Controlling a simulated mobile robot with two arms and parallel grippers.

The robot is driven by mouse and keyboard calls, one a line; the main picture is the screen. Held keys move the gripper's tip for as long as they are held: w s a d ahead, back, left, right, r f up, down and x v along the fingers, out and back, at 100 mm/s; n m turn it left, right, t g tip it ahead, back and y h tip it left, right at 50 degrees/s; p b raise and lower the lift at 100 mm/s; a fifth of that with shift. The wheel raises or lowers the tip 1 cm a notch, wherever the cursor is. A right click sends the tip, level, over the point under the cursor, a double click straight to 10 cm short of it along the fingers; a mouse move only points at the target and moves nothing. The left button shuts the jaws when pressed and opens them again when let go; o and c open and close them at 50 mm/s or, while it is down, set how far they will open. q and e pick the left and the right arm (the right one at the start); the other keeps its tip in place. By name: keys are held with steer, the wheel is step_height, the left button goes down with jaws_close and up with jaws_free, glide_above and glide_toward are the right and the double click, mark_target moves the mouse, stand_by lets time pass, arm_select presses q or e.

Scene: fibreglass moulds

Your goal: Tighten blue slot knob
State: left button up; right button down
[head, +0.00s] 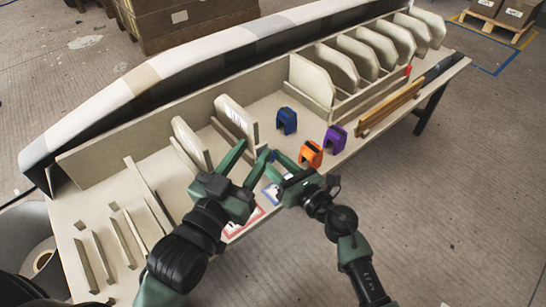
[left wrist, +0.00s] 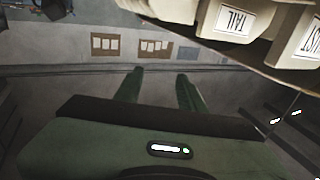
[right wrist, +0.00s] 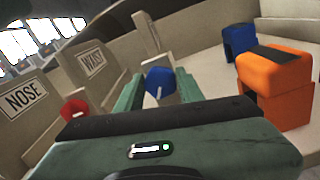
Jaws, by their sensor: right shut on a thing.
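The blue slot knob (right wrist: 160,82), a round blue disc with a pale slot line, shows between the fingers in the right wrist view. My right gripper (right wrist: 158,88) is shut on it, one finger at each side. In the head view the right gripper (head: 271,163) is at the bench's front part, and the knob is mostly hidden by the fingers. My left gripper (head: 254,152) is beside it on the left, fingers apart and empty. In the left wrist view its fingers (left wrist: 160,75) are also apart, with nothing between them.
A red knob (right wrist: 73,110) is left of the blue one, near panels labelled NOSE and WAIST. Orange (head: 311,154), purple (head: 335,139) and blue (head: 287,121) blocks stand right of my grippers. Upright pale moulds (head: 312,80) line the bench's back. Free floor lies in front.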

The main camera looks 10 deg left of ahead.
arm_select(q)
steer(key=shift+s+a+f+g+y, duration=0.15)
steer(key=shift+f+g, duration=0.25)
steer(key=shift+f, duration=0.4)
steer(key=shift+a+f+g+y, duration=0.15)
steer(key=shift+f+g, duration=0.25)
steer(key=shift+f, duration=0.4)
arm_select(e)
steer(key=shift+m, duration=0.6)
steer(key=c, duration=0.9)
jaws_free()
steer(key=shift+d, duration=0.1)
steer(key=shift+s+d+p, duration=0.25)
steer(key=shift+d+p, duration=0.05)
steer(key=shift+p, duration=0.05)
steer(key=v, duration=0.5)
steer(key=shift+s+d, duration=0.15)
arm_select(q)
steer(key=shift+s+a+f+g+y+p, duration=0.1)
steer(key=shift+s+a+f+g+y, duration=0.1)
steer(key=shift+f+g, duration=0.3)
steer(key=shift+s+a+f+g+y+p, duration=0.15)
steer(key=shift+f+g, duration=0.1)
steer(key=shift+f, duration=0.4)
steer(key=shift+s+a+f+g+y+p, duration=0.1)
steer(key=shift+s+f+g, duration=0.1)
steer(key=shift+f+g, duration=0.3)
arm_select(e)
steer(key=shift+s+d, duration=0.45)
steer(key=shift+d, duration=0.1)
